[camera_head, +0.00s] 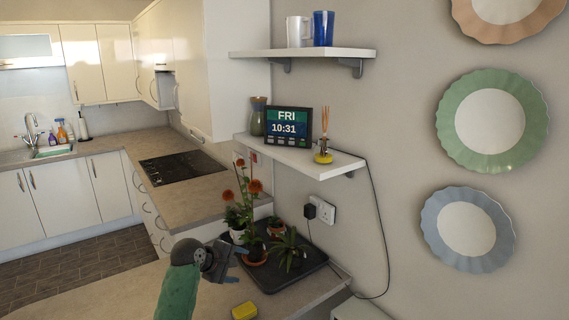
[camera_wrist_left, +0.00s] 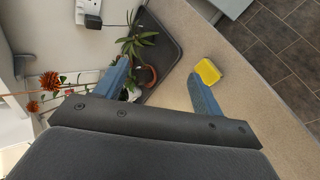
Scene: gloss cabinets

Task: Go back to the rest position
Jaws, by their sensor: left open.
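My left gripper (camera_head: 236,262) reaches in from the lower left of the head view, over the counter beside the dark plant tray (camera_head: 318,262). In the left wrist view its two blue fingers (camera_wrist_left: 160,84) are spread wide with nothing between them. A yellow sponge (camera_head: 245,311) lies on the counter in front of the tray. The sponge also shows in the left wrist view (camera_wrist_left: 207,71), just past the tip of one finger and apart from it as far as I can see. My right gripper is in neither view.
Potted plants with red flowers (camera_head: 254,187) and a spiky plant (camera_head: 288,249) stand on the tray, close to my left gripper. A lower wall shelf (camera_head: 330,167) holds a digital clock (camera_head: 288,126) and a reed diffuser (camera_head: 324,150). A black hob (camera_head: 180,168) lies farther back.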

